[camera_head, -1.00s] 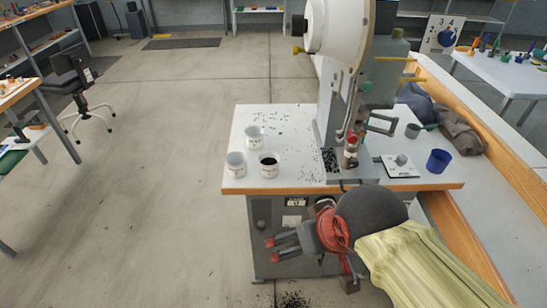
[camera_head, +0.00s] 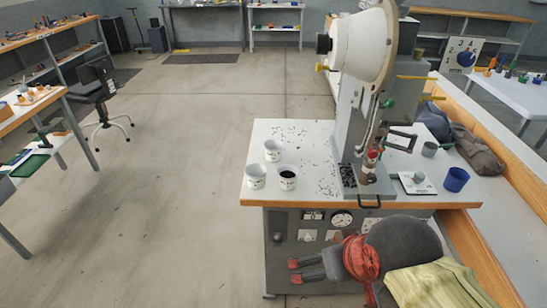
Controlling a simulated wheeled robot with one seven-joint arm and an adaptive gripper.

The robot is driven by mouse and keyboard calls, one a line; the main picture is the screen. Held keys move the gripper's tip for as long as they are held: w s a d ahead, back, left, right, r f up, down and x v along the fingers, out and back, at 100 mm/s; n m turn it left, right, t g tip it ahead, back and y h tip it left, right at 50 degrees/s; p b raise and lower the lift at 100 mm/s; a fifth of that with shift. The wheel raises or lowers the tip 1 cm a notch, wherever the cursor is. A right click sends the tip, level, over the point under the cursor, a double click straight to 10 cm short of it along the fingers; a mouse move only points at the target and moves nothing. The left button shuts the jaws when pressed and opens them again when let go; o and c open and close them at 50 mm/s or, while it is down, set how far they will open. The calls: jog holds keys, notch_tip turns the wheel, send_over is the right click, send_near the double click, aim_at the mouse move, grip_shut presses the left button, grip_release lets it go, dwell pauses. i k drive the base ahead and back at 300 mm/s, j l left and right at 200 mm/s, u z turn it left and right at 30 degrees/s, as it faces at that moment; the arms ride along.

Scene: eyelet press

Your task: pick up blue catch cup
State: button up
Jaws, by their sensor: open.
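The blue catch cup (camera_head: 455,179) stands upright on the right part of the press table (camera_head: 262,189), near its right edge. My gripper (camera_head: 294,271) is low in front of the table's cabinet front, below the tabletop. Its two red-tipped fingers point left and stand apart with nothing between them. The gripper is well to the left of and below the blue cup. My arm, with a red wrapping and a dark grey rounded part, reaches in from the lower right.
The eyelet press (camera_head: 355,110) stands mid-table, between the white cups (camera_head: 256,176) and the blue cup. A small plate with a grey knob (camera_head: 417,182) and a grey cup (camera_head: 429,149) are left of the blue cup. Dark cloth (camera_head: 475,148) lies behind it.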

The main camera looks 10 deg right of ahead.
aim_at(456, 179)
jog(key=z, duration=1.6)
jog(key=i+j+z, duration=0.1)
jog(key=j+z, duration=0.3)
jog(key=i+j+z, duration=0.1)
jog(key=j+z, duration=0.75)
jog(key=k+j, duration=0.05)
